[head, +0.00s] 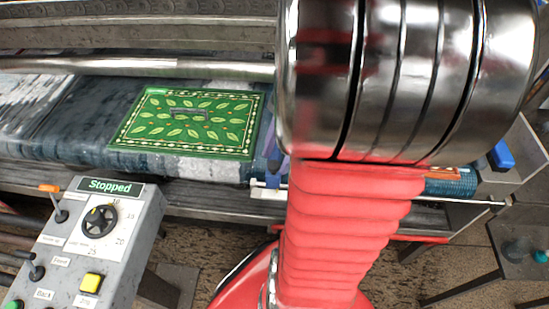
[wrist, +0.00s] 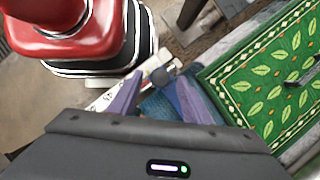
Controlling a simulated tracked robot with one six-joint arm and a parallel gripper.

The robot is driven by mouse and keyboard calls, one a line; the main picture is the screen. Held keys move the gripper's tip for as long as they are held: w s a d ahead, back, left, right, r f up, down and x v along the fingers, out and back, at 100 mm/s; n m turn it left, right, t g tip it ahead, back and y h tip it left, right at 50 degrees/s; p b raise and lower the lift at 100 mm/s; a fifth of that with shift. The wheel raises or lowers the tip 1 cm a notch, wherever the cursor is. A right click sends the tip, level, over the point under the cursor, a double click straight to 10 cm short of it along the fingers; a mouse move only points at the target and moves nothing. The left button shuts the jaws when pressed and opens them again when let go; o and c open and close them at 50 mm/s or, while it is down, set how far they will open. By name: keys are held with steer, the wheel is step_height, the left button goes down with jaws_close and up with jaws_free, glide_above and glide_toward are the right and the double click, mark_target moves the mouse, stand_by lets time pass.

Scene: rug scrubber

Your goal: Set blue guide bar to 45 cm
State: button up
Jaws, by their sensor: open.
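The blue guide bar is mostly hidden. A strip of blue, perhaps part of it, shows between my purple fingers in the wrist view (wrist: 172,94). My gripper (wrist: 160,80) is open, with one finger on each side of a small grey knob (wrist: 164,75) and the blue strip; I cannot tell whether it touches them. A white scale strip (wrist: 112,98) with dark marks runs beside the fingers; its end shows in the head view (head: 268,193). My arm hides most of this spot in the head view. The scale's numbers are too small to read.
A green leaf-patterned rug (head: 187,121) with a dark handle-like piece lies on the dark belt, left of my arm. A control box (head: 75,250) reading "Stopped" stands at front left. A blue block (head: 501,155) is at the right. A side table (head: 520,240) stands at lower right.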

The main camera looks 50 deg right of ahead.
steer(key=shift+x, duration=0.75)
steer(key=shift+c, duration=0.2)
jaws_close()
